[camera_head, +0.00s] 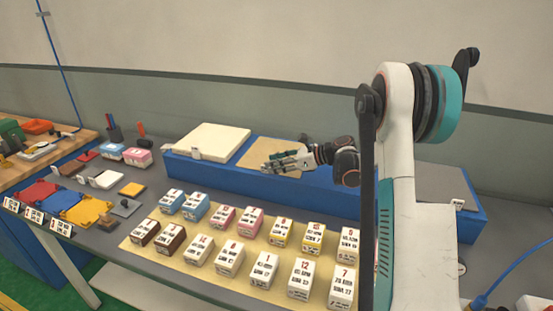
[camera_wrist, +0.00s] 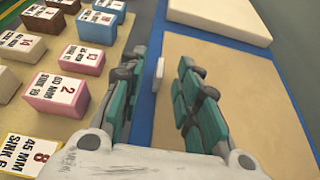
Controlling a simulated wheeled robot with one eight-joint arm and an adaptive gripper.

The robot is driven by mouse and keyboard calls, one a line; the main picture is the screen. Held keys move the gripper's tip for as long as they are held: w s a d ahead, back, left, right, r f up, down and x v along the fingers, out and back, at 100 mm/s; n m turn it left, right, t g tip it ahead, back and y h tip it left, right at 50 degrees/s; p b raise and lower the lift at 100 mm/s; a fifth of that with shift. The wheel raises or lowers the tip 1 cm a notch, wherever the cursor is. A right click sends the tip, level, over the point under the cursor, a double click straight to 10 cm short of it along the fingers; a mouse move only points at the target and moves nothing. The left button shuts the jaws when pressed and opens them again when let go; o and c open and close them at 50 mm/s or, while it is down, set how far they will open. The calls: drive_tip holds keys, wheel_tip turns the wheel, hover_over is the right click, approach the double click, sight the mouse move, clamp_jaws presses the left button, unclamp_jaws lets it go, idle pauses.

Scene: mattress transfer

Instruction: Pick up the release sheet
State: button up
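A flat tan sheet, which looks like the release sheet (camera_head: 258,148), lies on the blue platform (camera_head: 330,195) right of a thick cream slab (camera_head: 212,139). In the wrist view the tan sheet (camera_wrist: 250,85) fills the right side. A small white tab (camera_wrist: 160,70) stands at its left edge, on the blue strip. My gripper (camera_head: 270,164) hovers at the sheet's front edge. In the wrist view its teal-padded fingers (camera_wrist: 160,72) are apart, with the tab seen between them and nothing held. Whether the tab is attached to the sheet I cannot tell.
Several numbered blocks (camera_head: 229,257) stand in rows on a pale mat (camera_head: 160,253) in front of the platform. Coloured trays (camera_head: 88,210) and small blocks lie at the left. A grey panel (camera_head: 440,187) lies on the platform's right end. A wooden bench (camera_head: 45,160) is far left.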

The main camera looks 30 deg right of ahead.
drive_tip(key=x, duration=0.3)
drive_tip(key=shift+d+f+b, duration=0.1)
drive_tip(key=shift+f+b, duration=0.15)
drive_tip(key=shift+b, duration=0.1)
clamp_jaws()
drive_tip(key=shift+r, duration=0.1)
